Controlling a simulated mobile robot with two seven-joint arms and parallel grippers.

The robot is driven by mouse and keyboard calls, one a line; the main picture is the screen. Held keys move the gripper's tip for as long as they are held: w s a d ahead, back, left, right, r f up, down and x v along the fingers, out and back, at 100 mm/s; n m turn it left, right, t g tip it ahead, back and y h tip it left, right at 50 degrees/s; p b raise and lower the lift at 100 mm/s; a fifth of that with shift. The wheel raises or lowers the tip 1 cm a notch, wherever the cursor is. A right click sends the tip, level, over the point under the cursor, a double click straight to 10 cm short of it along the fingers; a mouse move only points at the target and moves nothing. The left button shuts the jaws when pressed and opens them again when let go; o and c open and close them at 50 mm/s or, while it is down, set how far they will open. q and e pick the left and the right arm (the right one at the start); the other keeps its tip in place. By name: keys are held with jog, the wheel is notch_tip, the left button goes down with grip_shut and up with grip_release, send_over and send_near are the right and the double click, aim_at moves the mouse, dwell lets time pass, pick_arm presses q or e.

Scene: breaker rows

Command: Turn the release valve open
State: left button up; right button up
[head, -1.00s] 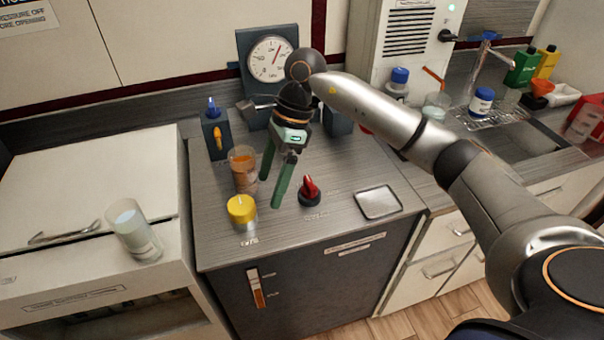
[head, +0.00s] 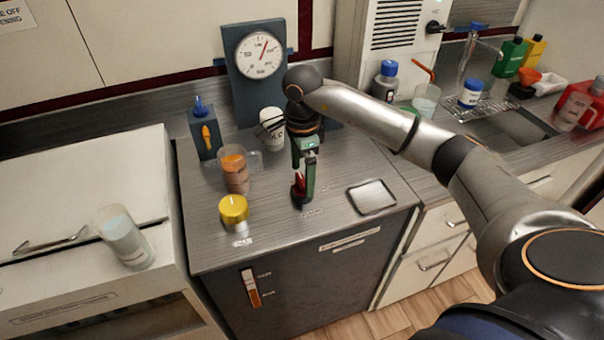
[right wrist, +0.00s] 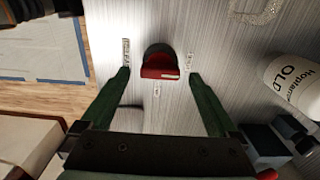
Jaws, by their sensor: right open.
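A red knob on a dark round base, which looks like the release valve (head: 297,190), stands on the grey counter top (head: 275,225). It also shows in the right wrist view (right wrist: 160,63), with small labels around it that are too small to read. My right gripper (head: 304,192) points down at the knob, and its green fingers partly hide it in the head view. In the right wrist view the gripper (right wrist: 158,78) is open, with one fingertip to each side of the knob and gaps between. I cannot tell whether the tips reach its height. My left gripper is not in view.
A metal tray (head: 372,197) lies to the right. A dial gauge (head: 260,55) and a white labelled cup (head: 271,130) stand behind. A glass (head: 123,238) stands on the left cabinet.

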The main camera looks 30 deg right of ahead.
jog(key=shift+f, duration=0.7)
jog(key=c, duration=1.4)
